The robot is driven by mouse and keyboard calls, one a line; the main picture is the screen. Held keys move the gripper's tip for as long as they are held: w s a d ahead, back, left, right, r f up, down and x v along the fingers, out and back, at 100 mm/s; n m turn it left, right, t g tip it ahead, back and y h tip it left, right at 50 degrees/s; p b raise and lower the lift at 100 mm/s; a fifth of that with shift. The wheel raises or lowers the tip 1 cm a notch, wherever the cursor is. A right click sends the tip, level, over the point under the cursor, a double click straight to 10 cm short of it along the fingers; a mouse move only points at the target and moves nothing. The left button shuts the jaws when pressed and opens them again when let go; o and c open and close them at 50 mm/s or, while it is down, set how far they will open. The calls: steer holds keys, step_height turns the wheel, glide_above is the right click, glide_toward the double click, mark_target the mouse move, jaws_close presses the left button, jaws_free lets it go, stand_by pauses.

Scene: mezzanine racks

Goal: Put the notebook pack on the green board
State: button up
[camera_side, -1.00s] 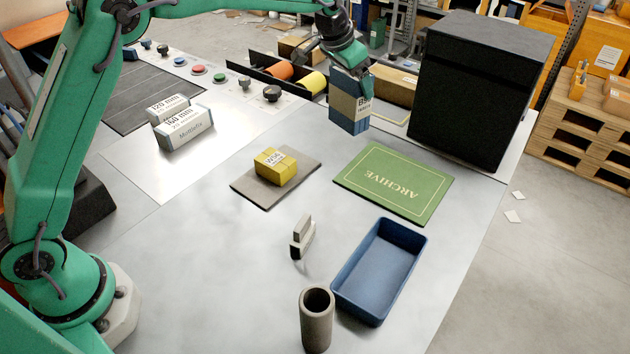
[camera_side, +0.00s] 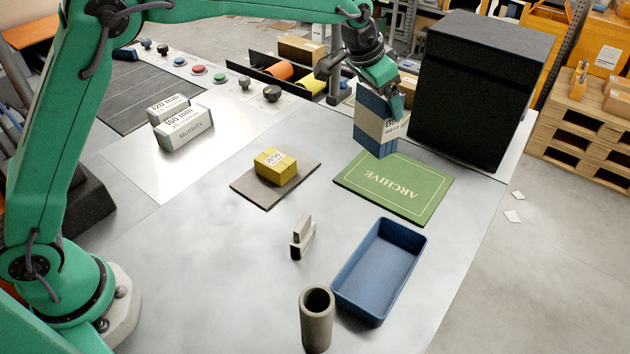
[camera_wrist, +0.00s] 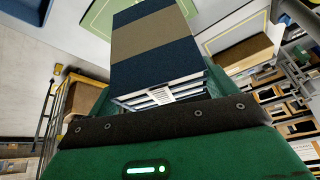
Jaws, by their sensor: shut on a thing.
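The notebook pack (camera_side: 372,128) is a blue block with a tan band and a printed label. My gripper (camera_side: 385,92) is shut on it and holds it upright above the far edge of the green board. The green board (camera_side: 408,203), marked ARCHIVE, lies flat on the table. In the wrist view the pack (camera_wrist: 160,45) fills the middle in front of my gripper (camera_wrist: 155,110), and part of the green board (camera_wrist: 100,22) shows behind it. The gap between the pack's bottom and the board is hard to judge.
A tall black box (camera_side: 478,95) stands close to the right of the pack. A blue tray (camera_side: 345,285), a grey cup (camera_side: 316,325) and a small grey upright piece (camera_side: 302,240) stand nearer. A yellow block (camera_side: 270,175) sits on a grey mat (camera_side: 250,192).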

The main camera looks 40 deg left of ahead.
mark_target(397, 141)
steer(key=s+d+m+h, duration=0.1)
steer(key=s+d, duration=0.7)
steer(key=d, duration=0.4)
steer(key=shift+s+r+m+g, duration=0.15)
steer(key=shift+r+m+g, duration=0.15)
steer(key=shift+r, duration=0.15)
steer(key=shift+y, duration=0.3)
steer(key=w+a+f, duration=0.2)
steer(key=w, duration=0.1)
steer(key=w+a+f, duration=0.2)
steer(key=w, duration=0.1)
steer(key=w+a+f, duration=0.3)
steer(key=shift+w, duration=0.25)
steer(key=shift+d+f, duration=0.1)
steer(key=shift+f, duration=2.05)
steer(key=o, duration=1.9)
steer(key=shift+f, duration=0.1)
